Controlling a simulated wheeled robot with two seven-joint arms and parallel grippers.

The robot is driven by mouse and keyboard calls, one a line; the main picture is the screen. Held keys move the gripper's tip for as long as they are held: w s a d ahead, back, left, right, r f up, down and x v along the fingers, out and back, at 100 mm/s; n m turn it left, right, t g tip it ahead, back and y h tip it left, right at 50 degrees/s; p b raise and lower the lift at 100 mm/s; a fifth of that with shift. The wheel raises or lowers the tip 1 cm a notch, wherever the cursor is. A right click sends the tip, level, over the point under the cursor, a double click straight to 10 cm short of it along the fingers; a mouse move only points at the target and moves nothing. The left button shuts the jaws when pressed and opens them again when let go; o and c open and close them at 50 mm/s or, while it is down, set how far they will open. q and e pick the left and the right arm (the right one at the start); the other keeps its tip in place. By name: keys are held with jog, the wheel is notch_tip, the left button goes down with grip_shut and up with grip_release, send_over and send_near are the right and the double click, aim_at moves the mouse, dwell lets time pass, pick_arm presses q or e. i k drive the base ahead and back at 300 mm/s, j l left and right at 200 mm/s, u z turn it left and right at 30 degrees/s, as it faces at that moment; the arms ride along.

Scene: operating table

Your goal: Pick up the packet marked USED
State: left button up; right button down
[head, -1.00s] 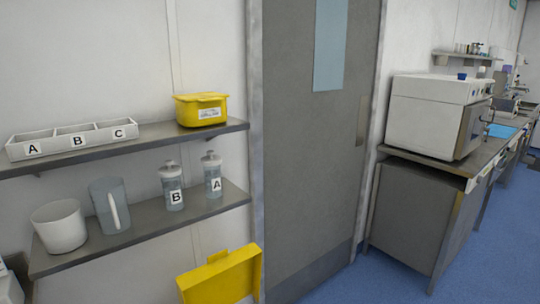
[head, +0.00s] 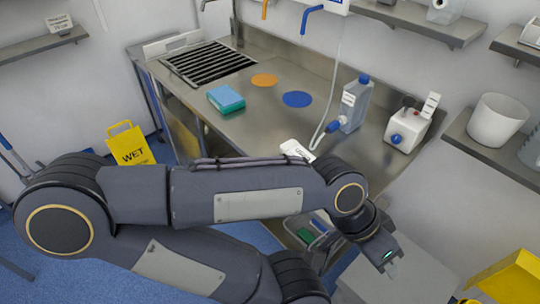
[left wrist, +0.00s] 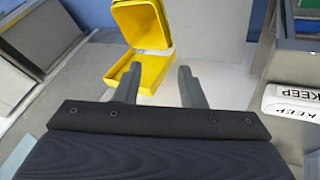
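No packet with a readable USED mark shows. A white packet (head: 297,150) lies on the steel counter in the head view, partly behind my left arm; its print is too small to read. My left gripper (head: 390,268) is beyond the counter's front edge at the lower right of the head view. In the left wrist view its fingers (left wrist: 160,83) are apart with nothing between them. My right gripper is not in view.
The steel counter (head: 285,72) carries a teal box (head: 226,99), a clear bottle (head: 356,105) and a white device (head: 408,125). An open yellow bin (left wrist: 150,70) lies beyond my left fingers. A yellow WET sign (head: 131,147) stands on the floor.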

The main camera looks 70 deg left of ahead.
aim_at(292, 147)
jog(key=u, duration=2.3)
